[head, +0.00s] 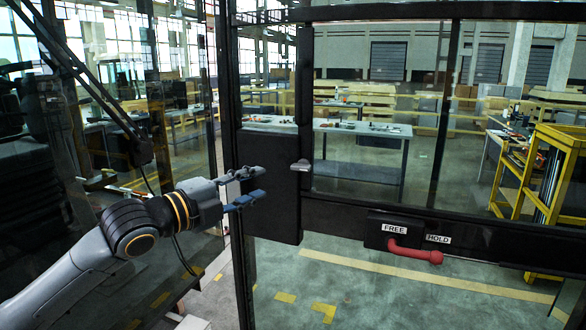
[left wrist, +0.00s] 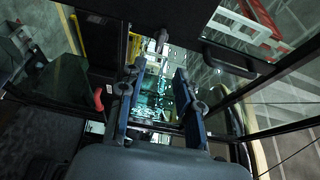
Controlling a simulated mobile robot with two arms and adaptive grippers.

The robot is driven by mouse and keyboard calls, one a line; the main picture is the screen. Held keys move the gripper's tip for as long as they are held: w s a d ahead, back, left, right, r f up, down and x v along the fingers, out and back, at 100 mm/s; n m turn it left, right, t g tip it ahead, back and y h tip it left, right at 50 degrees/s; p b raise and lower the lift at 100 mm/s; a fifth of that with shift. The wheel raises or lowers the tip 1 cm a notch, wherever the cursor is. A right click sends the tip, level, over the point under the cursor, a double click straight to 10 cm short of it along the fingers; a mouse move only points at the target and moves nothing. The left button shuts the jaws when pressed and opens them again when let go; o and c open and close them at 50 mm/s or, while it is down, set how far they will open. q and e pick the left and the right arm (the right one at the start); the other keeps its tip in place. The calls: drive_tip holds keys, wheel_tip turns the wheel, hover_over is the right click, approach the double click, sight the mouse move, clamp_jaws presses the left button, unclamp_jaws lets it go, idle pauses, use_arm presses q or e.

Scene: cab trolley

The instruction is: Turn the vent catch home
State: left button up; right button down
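A small grey catch (head: 300,165) sits on the black upright panel beside the glass, its short tab pointing sideways. It also shows as a grey knob in the left wrist view (left wrist: 161,38), beyond the fingertips. I take it to be the vent catch. My left gripper (head: 259,185) is left of the catch in the head view, its fingers pointing towards the panel. Its two fingers are apart with nothing between them, as the left wrist view (left wrist: 158,74) also shows. The gripper appears clear of the catch. My right gripper is not in view.
A red lever (head: 415,252) lies below the FREE and HOLD labels (head: 395,229) on the dark lower rail (head: 340,219). A black frame post (head: 228,130) stands behind my left wrist. A black bar handle (left wrist: 230,60) shows in the left wrist view. Worktables stand beyond the glass.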

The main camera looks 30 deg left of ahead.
use_arm(q)
drive_tip(key=p, duration=0.1)
approach(297, 169)
drive_tip(key=w, duration=0.3)
drive_tip(key=w+p, duration=0.2)
drive_tip(key=w+d+p, duration=0.1)
drive_tip(key=w, duration=0.1)
drive_tip(key=shift+r, duration=0.25)
drive_tip(key=shift+w+d+f+p, duration=0.1)
drive_tip(key=shift+w+p, duration=0.2)
drive_tip(key=shift+w, duration=0.1)
drive_tip(key=shift+w+d+f+p, duration=0.15)
drive_tip(key=shift+w+p, duration=0.1)
drive_tip(key=shift+w, duration=0.2)
clamp_jaws()
